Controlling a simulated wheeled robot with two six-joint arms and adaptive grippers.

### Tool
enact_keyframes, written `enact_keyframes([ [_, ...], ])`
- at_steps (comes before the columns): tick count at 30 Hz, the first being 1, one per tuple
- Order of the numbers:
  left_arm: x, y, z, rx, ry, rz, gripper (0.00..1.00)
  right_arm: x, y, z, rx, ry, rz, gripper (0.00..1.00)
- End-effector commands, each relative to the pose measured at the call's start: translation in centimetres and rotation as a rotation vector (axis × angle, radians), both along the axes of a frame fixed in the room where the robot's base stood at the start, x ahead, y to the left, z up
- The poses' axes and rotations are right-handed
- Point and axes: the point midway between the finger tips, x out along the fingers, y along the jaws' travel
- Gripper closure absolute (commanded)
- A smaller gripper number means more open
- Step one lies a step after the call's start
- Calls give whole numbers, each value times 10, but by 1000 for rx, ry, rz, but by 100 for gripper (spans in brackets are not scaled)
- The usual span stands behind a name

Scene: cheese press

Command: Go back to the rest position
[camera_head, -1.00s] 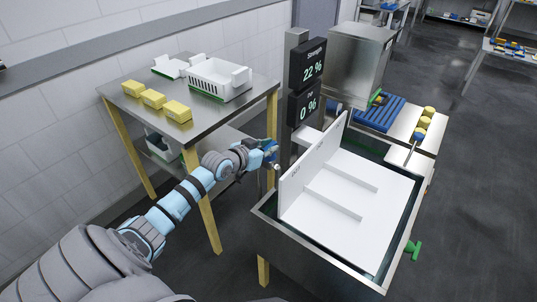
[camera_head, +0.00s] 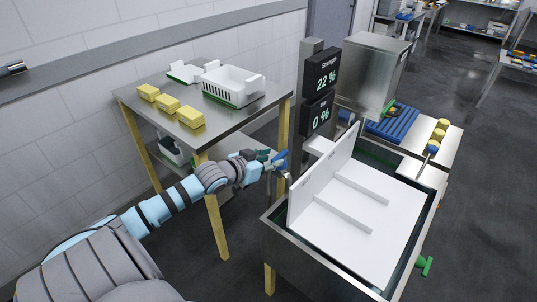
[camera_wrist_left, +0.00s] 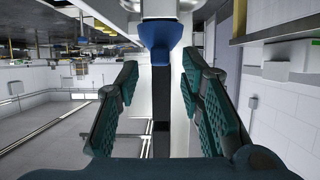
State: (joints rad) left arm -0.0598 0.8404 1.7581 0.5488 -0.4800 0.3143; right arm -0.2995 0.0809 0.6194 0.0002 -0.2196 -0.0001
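My left gripper (camera_head: 272,161) reaches in from the left, between the steel side table and the press. In the left wrist view its teal-padded fingers (camera_wrist_left: 160,108) stand wide apart. A blue tapered part (camera_wrist_left: 161,40) under a pale round piece lies ahead between them; I see a gap on both sides, so it is not clasped. In the head view a blue piece (camera_head: 281,156) shows at the fingertips. My right gripper is in neither view.
The press basin (camera_head: 287,243) with white panels (camera_head: 375,225) stands close right of the gripper. The displays (camera_head: 322,70) read 22 % and 0 %. The side table (camera_head: 232,120) holds yellow blocks (camera_head: 168,104) and a white crate (camera_head: 228,84). Floor shows at right (camera_head: 480,200).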

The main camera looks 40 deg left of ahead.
Motion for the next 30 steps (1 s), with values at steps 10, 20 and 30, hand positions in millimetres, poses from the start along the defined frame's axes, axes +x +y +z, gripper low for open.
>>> enact_keyframes([
  [10, -20, 0, 8, -1, 0, 0, 65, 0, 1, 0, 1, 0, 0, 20],
  [20, -20, 0, 8, -1, 0, 2, 65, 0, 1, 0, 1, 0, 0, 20],
  [30, -75, 49, -143, 39, 214, 179, 65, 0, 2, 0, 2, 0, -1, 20],
])
